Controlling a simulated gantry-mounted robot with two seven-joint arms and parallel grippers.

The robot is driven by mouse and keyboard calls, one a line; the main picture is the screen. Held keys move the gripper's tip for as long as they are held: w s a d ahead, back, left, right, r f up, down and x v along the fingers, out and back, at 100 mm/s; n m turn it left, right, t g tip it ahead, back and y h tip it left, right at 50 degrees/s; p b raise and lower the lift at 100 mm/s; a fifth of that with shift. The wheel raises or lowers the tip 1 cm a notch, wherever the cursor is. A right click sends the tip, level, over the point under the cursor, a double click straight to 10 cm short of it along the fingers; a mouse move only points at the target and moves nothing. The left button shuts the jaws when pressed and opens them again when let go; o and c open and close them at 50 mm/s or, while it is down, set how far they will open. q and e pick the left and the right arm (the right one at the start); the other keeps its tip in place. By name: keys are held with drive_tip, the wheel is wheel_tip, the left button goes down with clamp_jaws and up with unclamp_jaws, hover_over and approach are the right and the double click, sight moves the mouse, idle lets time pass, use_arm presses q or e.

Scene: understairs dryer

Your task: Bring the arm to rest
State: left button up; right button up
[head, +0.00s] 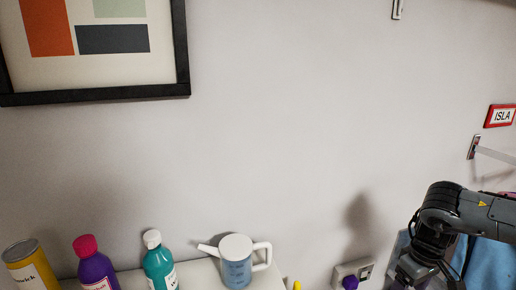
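My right arm (470,212) comes in from the right edge and bends down at the lower right. Its dark wrist end (425,268) runs to the bottom edge, in front of something blue and light grey. The fingertips do not show clearly, so I cannot tell whether the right gripper is open or shut or holds anything. My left arm and gripper are not in view.
On a white surface at the bottom left stand a yellow can (28,264), a purple bottle (95,268), a teal bottle (158,262) and a watering can (237,265). Blue cloth (490,262) is behind my arm. The wall's middle is clear.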

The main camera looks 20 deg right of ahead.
wheel_tip(320, 180, down, 14)
drive_tip(key=a+n+t+y, duration=0.1)
drive_tip(key=a+n+t, duration=0.1)
drive_tip(key=n+t, duration=0.15)
drive_tip(key=s+a+f+n+t, duration=0.2)
drive_tip(key=s+a+f+t, duration=0.1)
drive_tip(key=a+f, duration=0.65)
drive_tip(key=s+a+r+m+g, duration=0.1)
drive_tip(key=s+a+m+g, duration=0.1)
drive_tip(key=s+a, duration=0.55)
drive_tip(key=s+a+r+m+g, duration=0.1)
drive_tip(key=s+a, duration=0.3)
drive_tip(key=a, duration=0.7)
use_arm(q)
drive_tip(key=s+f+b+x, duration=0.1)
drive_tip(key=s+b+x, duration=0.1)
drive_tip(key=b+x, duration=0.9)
use_arm(e)
drive_tip(key=shift+h, duration=0.5)
wheel_tip(320, 180, down, 11)
drive_tip(key=shift+f, duration=0.2)
use_arm(q)
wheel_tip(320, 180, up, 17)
drive_tip(key=p, duration=1.6)
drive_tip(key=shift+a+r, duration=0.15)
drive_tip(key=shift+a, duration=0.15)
use_arm(e)
wheel_tip(320, 180, up, 16)
drive_tip(key=shift+r, duration=0.25)
